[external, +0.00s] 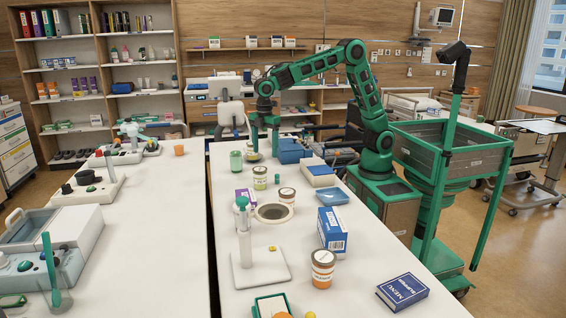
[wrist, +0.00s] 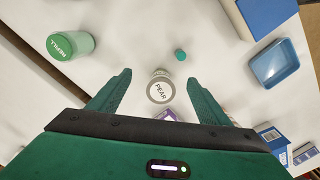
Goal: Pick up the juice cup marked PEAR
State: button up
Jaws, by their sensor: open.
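My gripper is open and empty. In the external view my gripper (external: 264,145) points down over the far part of the near table. A small pale cup (external: 252,156) stands beneath it there, partly hidden, and its lettering cannot be read in that view.
A green container marked REFILL (wrist: 70,46) lies to the left in the wrist view. A small teal cap (wrist: 180,54) is beyond the cup. A blue tray (wrist: 280,64) is at right. Several jars, a blue-white box (external: 332,230) and a stand (external: 260,266) occupy the table's nearer part.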

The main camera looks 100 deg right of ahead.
aim_at(260, 179)
jog(key=shift+n, duration=0.8)
jog(key=w+a, duration=0.1)
jog(key=w+a+f, duration=0.2)
jog(key=a, duration=0.1)
jog(key=shift+w, duration=0.15)
notch_tip(260, 179, down, 11)
jog(key=shift+r, duration=0.2)
jog(key=shift+c, duration=0.7)
jog(key=c, duration=1.1)
jog(key=shift+r, duration=0.1)
